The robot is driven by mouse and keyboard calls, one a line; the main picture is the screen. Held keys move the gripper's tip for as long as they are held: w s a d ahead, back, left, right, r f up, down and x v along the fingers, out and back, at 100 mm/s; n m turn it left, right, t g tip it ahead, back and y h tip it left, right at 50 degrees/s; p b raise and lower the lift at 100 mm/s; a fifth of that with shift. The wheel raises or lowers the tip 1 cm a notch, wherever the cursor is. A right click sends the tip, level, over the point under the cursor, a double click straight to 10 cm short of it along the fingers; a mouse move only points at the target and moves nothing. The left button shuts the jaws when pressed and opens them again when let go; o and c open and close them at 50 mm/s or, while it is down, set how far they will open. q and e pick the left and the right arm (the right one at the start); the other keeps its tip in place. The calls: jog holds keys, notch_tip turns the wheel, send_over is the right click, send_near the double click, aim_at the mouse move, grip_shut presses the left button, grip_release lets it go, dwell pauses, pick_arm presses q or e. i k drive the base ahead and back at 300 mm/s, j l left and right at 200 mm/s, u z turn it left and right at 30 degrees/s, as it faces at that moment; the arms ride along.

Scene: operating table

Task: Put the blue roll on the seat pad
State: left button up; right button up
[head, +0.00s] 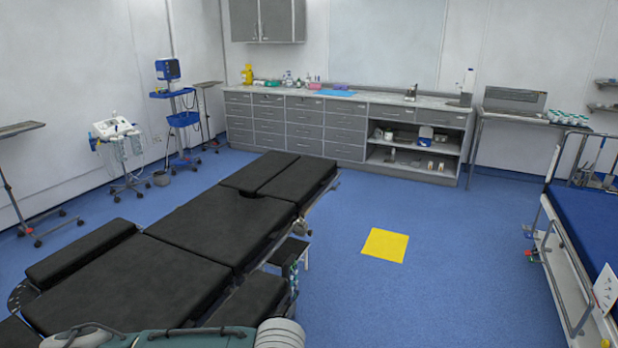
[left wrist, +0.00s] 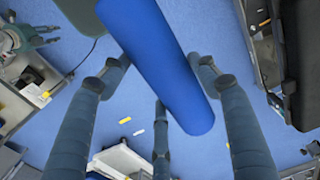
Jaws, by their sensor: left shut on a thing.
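The blue roll (left wrist: 160,65) shows in the left wrist view, long and smooth, running from the top down to the right. My left gripper (left wrist: 159,76) has its three fingers around the roll and is shut on it. The roll and this gripper do not show in the head view. In the head view the operating table has several black pads; the broad middle one (head: 205,228) looks like the seat pad and its top is bare. A teal fingered shape (left wrist: 30,38) at the upper left of the wrist view may be my right gripper; its jaws are unclear.
A small stool (head: 289,253) stands against the table's right side. A yellow square (head: 385,245) lies on the open blue floor. A bed with a blue mattress (head: 592,222) is at the right. Grey cabinets (head: 330,130) line the back wall.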

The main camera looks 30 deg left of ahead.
aim_at(230, 218)
jog(key=i+j+u, duration=0.1)
jog(key=i+u, duration=0.75)
jog(key=i+l+u, duration=0.1)
jog(key=i+u, duration=0.15)
jog(key=u, duration=0.15)
jog(key=i+l+u, duration=0.25)
jog(key=u, duration=0.2)
jog(key=i+l+u, duration=0.4)
jog(key=i+l, duration=0.25)
jog(key=l, duration=0.15)
jog(key=i+l, duration=0.5)
jog(key=l, duration=0.25)
jog(key=i+l+u, duration=0.1)
jog(key=i+l, duration=0.35)
jog(key=l, duration=0.3)
